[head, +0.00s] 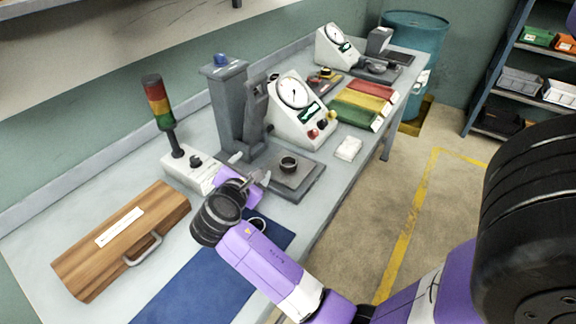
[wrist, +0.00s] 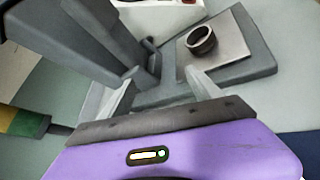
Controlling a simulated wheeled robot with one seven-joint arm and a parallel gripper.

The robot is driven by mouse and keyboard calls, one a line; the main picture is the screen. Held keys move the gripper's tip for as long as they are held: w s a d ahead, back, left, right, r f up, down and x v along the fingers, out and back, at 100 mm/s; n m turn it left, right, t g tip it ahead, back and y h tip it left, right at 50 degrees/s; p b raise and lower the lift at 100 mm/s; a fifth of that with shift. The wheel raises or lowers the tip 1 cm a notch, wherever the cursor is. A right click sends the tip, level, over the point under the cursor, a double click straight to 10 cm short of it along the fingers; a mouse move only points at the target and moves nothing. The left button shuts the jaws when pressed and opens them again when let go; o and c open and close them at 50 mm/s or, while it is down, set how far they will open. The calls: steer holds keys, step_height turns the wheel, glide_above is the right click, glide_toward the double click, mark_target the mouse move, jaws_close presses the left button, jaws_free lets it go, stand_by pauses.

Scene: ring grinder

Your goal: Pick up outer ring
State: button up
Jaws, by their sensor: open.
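A dark metal ring (head: 289,168) lies on the light square plate (head: 302,179) of a grey fixture base on the bench. In the wrist view the same ring (wrist: 204,50) sits beyond my right fingertip, apart from it. A second, lighter ring (head: 259,219) shows at the edge of the blue mat, partly hidden behind my arm. I cannot tell by looks alone which is the outer ring. My gripper (head: 256,180) is open and empty, left of the dark ring near the fixture's base; its fingers (wrist: 160,76) show spread in the wrist view.
A tall grey column fixture (head: 226,105) stands just behind my gripper. A white gauge box (head: 294,122), a signal lamp (head: 160,105), a wooden case (head: 120,240) and the blue mat (head: 200,296) are close by. Red, yellow and green bins (head: 360,102) stand further right.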

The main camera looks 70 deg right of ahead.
mark_target(292, 160)
steer(key=s+g, duration=0.1)
steer(key=s, duration=0.1)
steer(key=s+n+g, duration=0.1)
steer(key=s+g, duration=0.1)
steer(key=s+d+n+g, duration=0.1)
steer(key=s, duration=0.1)
steer(key=shift+f, duration=0.2)
steer(key=shift+x, duration=0.8)
steer(key=shift+p+x, duration=0.3)
steer(key=shift+x, duration=2.65)
steer(key=shift+s+f, duration=0.1)
jaws_close()
step_height(292, 160, up, 20)
steer(key=p, duration=0.1)
